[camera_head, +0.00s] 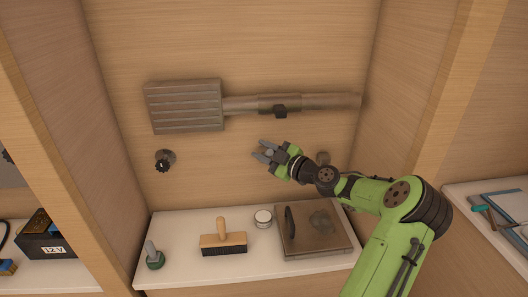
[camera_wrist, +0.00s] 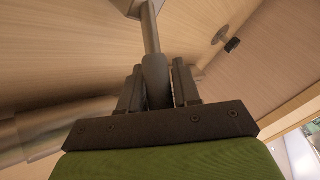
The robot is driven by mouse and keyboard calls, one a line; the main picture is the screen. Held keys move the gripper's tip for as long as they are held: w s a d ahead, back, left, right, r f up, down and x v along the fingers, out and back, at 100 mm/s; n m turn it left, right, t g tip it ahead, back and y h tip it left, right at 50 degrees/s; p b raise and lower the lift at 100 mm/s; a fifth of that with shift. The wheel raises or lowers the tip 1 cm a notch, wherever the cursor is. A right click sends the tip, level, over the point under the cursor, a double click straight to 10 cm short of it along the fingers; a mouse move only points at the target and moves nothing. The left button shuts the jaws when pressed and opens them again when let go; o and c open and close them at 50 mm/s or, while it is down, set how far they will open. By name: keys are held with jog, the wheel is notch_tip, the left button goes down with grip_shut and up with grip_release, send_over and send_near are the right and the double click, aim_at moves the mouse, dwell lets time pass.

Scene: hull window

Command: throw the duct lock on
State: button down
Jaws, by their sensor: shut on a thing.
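My gripper (camera_head: 265,153) is at the back wall, below the grey duct (camera_head: 240,105). In the wrist view my gripper (camera_wrist: 157,85) has its two dark fingers closed on either side of a grey lever handle (camera_wrist: 154,72). The lever's thin shaft runs up from the fingers to a pale mount at the top edge of that view, where it is partly cut off. I take this lever to be the duct lock; no label shows. In the head view the fingers mostly hide it.
A round black knob (camera_head: 165,161) is on the wall at left, and a smaller round fitting (camera_head: 322,158) is behind my arm. Side panels flank the bay.

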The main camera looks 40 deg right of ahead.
jog(key=shift+w+d+r+m+g+p, duration=0.15)
jog(key=shift+w+r+m+g+p, duration=0.2)
jog(key=shift+p, duration=0.3)
jog(key=shift+w+d+r+m+g+p, duration=0.1)
jog(key=shift+r+m+g+p, duration=0.15)
jog(key=shift+r+g+p, duration=0.3)
jog(key=shift+w+d+m+g+p, duration=0.45)
jog(key=shift+w+m+g+p, duration=0.2)
jog(key=shift+p, duration=0.4)
jog(key=c, duration=0.9)
grip_release()
jog(key=shift+s, duration=0.15)
